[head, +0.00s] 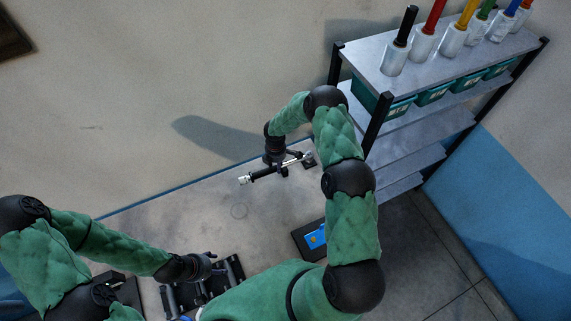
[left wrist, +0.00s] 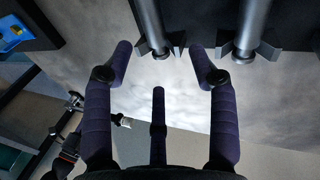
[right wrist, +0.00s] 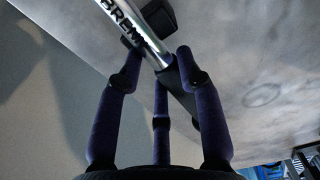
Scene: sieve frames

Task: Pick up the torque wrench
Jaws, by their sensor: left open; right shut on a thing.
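The torque wrench (head: 262,174) has a silver bar, a black grip section and a bright end. It lies across my right gripper (head: 275,160) near the back edge of the table. In the right wrist view the lettered silver bar of the wrench (right wrist: 132,22) and its dark part pass between the fingertips of my right gripper (right wrist: 158,62), which is shut on it. Whether the wrench is clear of the table I cannot tell. My left gripper (head: 211,262) is open at the front left. In the left wrist view my left gripper (left wrist: 160,58) has nothing between its fingers.
A black rack with grey rods (left wrist: 257,22) is close to my left gripper. A black block (head: 309,158) sits by the wrench's right end. A black tray with a blue item (head: 317,237) is on the right side. A shelf unit (head: 418,62) stands beyond. The table's middle (head: 240,212) is clear.

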